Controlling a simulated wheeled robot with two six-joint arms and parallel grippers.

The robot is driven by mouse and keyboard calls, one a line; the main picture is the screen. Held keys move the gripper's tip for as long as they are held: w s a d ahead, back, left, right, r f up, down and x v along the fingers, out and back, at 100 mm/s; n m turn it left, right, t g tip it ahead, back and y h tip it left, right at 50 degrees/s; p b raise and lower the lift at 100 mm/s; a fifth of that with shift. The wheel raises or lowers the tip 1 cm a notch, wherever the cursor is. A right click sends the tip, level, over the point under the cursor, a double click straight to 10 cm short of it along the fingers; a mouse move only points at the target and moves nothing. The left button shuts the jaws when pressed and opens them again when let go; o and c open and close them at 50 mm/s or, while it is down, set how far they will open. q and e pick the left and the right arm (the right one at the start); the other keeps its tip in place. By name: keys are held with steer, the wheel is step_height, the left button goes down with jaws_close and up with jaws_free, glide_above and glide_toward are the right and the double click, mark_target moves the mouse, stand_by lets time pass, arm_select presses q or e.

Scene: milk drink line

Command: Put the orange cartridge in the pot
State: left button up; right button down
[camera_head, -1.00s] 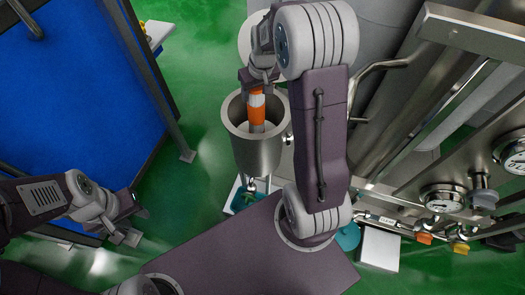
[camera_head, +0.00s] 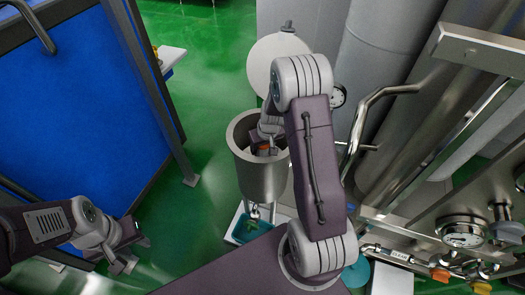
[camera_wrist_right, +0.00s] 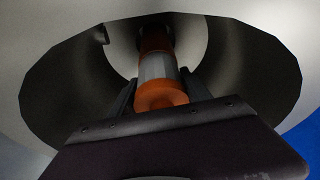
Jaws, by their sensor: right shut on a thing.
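The steel pot (camera_head: 262,178) stands open in the middle of the head view. My right gripper (camera_head: 262,148) reaches down into its mouth. It is shut on the orange cartridge (camera_head: 264,152), which has a pale band in the right wrist view (camera_wrist_right: 158,68). There the cartridge lies between the two fingers (camera_wrist_right: 158,90), inside the pot's dark interior (camera_wrist_right: 240,75). Whether its far end touches the pot floor cannot be told. My left gripper (camera_head: 128,262) hangs at the lower left, away from the pot, with its fingers apart and nothing between them.
A round pale lid (camera_head: 275,62) stands behind the pot. Steel pipes (camera_head: 370,120) and gauges (camera_head: 463,233) crowd the right side. A teal tray (camera_head: 250,230) lies below the pot. A blue panel (camera_head: 75,110) is at the left, with green floor (camera_head: 215,60) between.

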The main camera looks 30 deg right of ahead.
steer(key=shift+f, duration=0.95)
arm_select(q)
steer(key=shift+f, duration=0.4)
arm_select(e)
steer(key=shift+r, duration=0.1)
steer(key=shift+f, duration=0.2)
steer(key=shift+c, duration=2.4)
jaws_free()
arm_select(q)
steer(key=shift+f, duration=0.15)
step_height(320, 180, up, 4)
steer(key=p, duration=0.3)
steer(key=shift+f, duration=0.2)
arm_select(e)
steer(key=v, duration=1.2)
steer(key=shift+r, duration=0.25)
